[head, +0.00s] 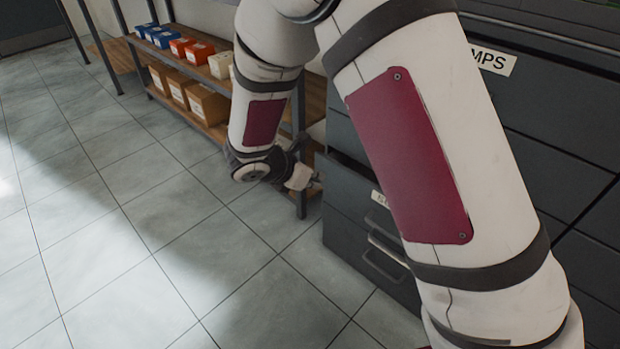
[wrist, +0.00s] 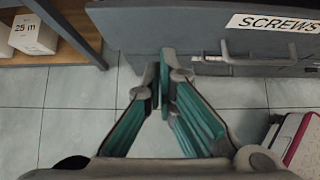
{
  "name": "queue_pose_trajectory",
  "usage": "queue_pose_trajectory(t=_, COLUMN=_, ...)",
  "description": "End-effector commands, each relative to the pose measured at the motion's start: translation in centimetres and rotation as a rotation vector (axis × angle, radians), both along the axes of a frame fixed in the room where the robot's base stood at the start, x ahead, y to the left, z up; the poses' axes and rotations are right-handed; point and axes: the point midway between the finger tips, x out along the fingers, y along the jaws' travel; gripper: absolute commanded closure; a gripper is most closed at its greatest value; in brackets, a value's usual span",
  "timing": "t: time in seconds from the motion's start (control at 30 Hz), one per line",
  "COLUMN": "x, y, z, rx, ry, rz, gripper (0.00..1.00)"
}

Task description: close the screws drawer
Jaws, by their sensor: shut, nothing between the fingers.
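The screws drawer (wrist: 190,30) shows its grey front across the top of the wrist view, with a white SCREWS label and a pale handle at the right. My gripper (wrist: 165,75) is shut and empty, its fingertips at the front's lower edge, left of the handle. I cannot tell whether they touch it. In the head view my gripper (head: 302,178) is beside the left end of the dark drawer cabinet (head: 345,225). My arm hides much of the cabinet there. A dark gap above one drawer front suggests that it stands out a little.
A shelf unit (head: 205,127) with orange, blue and tan boxes stands behind and left of the cabinet. A box marked 25 m (wrist: 33,35) shows on it in the wrist view. The tiled floor (head: 120,240) at the left is clear.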

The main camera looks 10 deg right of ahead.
Motion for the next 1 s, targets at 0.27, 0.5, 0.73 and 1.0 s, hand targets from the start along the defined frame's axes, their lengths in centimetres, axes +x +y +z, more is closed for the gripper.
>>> queue_pose_trajectory(t=0.27, x=2.3, y=-3.2, z=-3.9, rx=0.001, ry=-0.001, rz=-0.003, gripper=1.0)
queue_pose_trajectory(t=0.5, x=4.0, y=-5.5, z=-3.5, rx=0.001, ry=-0.001, rz=-0.001, gripper=1.0)
queue_pose_trajectory(t=0.73, x=4.4, y=-6.0, z=-3.4, rx=0.001, ry=-0.001, rz=0.0, gripper=1.0)
queue_pose_trajectory(t=1.0, x=4.5, y=-6.1, z=-3.4, rx=0.0, ry=-0.001, rz=-0.001, gripper=1.0)
